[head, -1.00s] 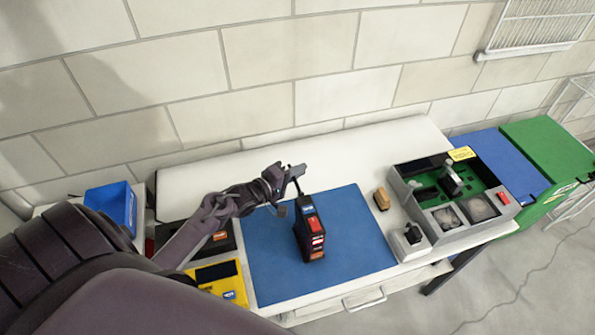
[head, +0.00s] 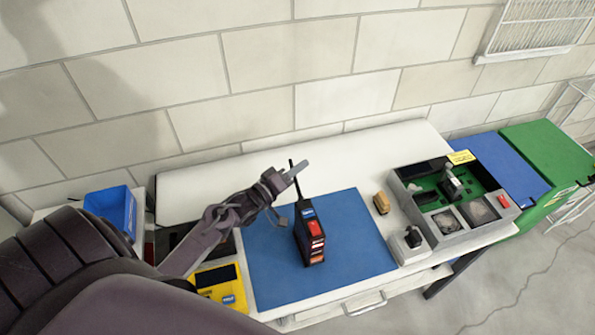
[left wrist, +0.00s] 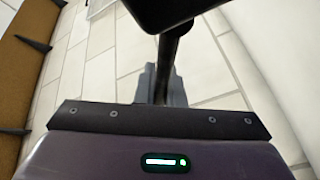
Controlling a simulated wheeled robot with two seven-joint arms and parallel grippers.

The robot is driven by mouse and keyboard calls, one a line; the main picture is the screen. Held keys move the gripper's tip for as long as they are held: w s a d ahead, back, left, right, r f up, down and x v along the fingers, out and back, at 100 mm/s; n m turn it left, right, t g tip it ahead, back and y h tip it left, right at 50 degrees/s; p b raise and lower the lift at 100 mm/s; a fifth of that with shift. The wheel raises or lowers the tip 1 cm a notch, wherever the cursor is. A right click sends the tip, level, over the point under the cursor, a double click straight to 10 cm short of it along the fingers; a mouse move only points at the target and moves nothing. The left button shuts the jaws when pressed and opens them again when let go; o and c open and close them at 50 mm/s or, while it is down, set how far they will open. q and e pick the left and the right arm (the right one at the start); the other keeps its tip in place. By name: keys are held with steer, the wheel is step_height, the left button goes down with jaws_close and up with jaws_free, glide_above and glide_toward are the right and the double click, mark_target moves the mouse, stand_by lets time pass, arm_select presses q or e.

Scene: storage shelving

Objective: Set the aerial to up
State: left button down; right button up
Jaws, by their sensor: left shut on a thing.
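A black handheld radio (head: 309,240) with red, blue and orange patches stands upright on the blue mat (head: 356,237). Its thin black aerial (head: 299,189) rises from the top of the body, close to upright with a slight lean to the left in the head view. My left gripper (head: 296,173) is above the radio, shut on the aerial below its tip. In the left wrist view, the dark aerial (left wrist: 169,55) runs up from between the grey fingers, and a dark block, probably the radio, fills the top edge. My right gripper is in neither view.
A yellow case (head: 222,281) and a dark box lie left of the mat, below my left arm. A blue bin (head: 112,208) is farther left. A grey device (head: 458,203), a small grey block (head: 408,246) and a tan block (head: 381,203) are on the right. The mat beside the radio is clear.

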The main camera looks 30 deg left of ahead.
arm_select(q)
steer(key=s+d+r+m+t+h+b, duration=0.2)
steer(key=s+d+r+m+h+b, duration=0.2)
steer(key=m, duration=1)
steer(key=shift+s+d+m+h+b, duration=0.2)
steer(key=shift+d+m+h+b, duration=0.1)
steer(key=shift+d+h+b, duration=0.65)
steer(key=shift+a, duration=0.25)
steer(key=c, duration=1.5)
jaws_free()
steer(key=shift+r, duration=0.1)
steer(key=b+v, duration=0.1)
steer(key=v, duration=0.6)
steer(key=shift+s+a+f+b, duration=0.2)
steer(key=shift+s+b, duration=0.1)
steer(key=shift+b, duration=0.1)
